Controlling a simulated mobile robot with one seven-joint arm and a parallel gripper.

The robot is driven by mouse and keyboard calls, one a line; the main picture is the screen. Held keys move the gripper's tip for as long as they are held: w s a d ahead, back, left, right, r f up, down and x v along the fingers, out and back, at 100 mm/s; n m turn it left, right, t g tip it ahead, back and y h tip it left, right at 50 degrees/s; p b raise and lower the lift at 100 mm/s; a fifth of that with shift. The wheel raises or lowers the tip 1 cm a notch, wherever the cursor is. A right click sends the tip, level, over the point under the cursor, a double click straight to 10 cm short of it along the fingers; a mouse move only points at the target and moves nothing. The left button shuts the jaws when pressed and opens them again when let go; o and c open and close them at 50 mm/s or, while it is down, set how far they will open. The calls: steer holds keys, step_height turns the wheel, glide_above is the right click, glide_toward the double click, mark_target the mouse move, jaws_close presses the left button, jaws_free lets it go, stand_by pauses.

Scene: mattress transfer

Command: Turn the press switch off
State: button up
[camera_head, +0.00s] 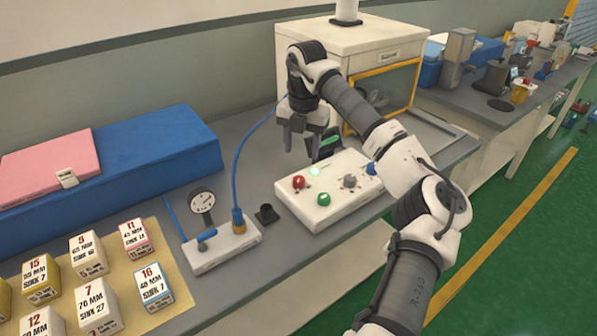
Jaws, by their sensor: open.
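A white control box (345,204) sits on the grey bench, with a red button (299,182), a green button (323,199), a grey knob (349,181) and a blue control (372,169) on top. A small lamp (315,171) on it glows green. A dark part with a bright green face (329,146) stands at the box's back edge, partly hidden by my gripper; I cannot tell which control is the press switch. My gripper (302,143) is open and empty, pointing down above the back left of the box, apart from the buttons.
A white cabinet with a yellow-framed window (384,88) stands behind the box. A valve block (222,247) with a blue hose (243,155) and a gauge (202,201) is at left. Labelled blocks (97,303) lie on a tan mat. Bench space left of the cabinet is clear.

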mark_target(299, 178)
steer(key=f, duration=0.3)
steer(key=f+p, duration=0.1)
steer(key=f, duration=0.2)
steer(key=f+p, duration=0.1)
steer(key=f, duration=0.2)
steer(key=shift+a+f, duration=0.3)
steer(key=shift+f, duration=0.05)
steer(key=shift+w, duration=0.1)
steer(key=shift+c, duration=0.3)
steer(key=c, duration=0.9)
